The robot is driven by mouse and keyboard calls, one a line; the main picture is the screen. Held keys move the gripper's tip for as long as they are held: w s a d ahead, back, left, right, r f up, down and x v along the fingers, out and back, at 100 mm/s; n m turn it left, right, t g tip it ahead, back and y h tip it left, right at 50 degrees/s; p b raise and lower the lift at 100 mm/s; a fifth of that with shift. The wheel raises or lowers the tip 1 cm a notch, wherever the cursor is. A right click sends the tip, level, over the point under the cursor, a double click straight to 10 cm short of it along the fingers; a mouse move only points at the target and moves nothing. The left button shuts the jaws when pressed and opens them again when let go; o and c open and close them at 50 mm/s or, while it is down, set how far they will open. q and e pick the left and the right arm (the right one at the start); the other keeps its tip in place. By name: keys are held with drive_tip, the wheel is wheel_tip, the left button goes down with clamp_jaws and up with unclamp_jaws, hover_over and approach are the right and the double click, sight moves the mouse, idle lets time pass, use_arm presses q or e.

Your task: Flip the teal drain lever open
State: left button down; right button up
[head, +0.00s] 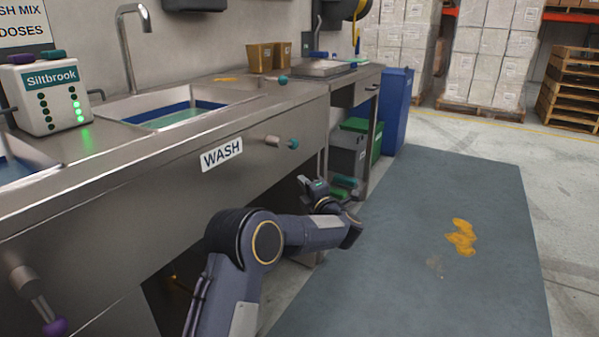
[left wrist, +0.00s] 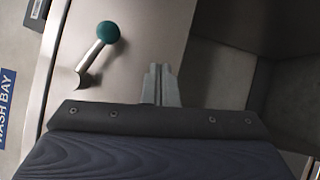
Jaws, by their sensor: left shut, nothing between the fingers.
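The teal drain lever (head: 282,142) sticks out from the steel counter's front, right of the WASH sign. It is a short metal rod with a round teal knob at its end. In the left wrist view the lever (left wrist: 101,48) is at the upper left, its knob at the top and its base lower left. My left gripper (head: 308,184) is below and slightly right of the lever in the head view, apart from it. Its fingers (left wrist: 161,75) are shut and empty, right of the lever in the wrist view. My right gripper is not in view.
A sink basin (head: 165,114) is set in the counter above. A grey bin (head: 347,158) stands under the counter. The grey floor mat (head: 420,190) has an orange spill.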

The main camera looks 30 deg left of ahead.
use_arm(q)
drive_tip(key=d, duration=0.1)
drive_tip(key=s+d+f, duration=0.1)
drive_tip(key=d, duration=0.1)
drive_tip(key=s+d+f, duration=0.1)
drive_tip(key=shift+s+d+f+p, duration=0.1)
drive_tip(key=shift+d+f+p, duration=0.1)
drive_tip(key=shift+d+p, duration=0.2)
drive_tip(key=shift+a, duration=0.1)
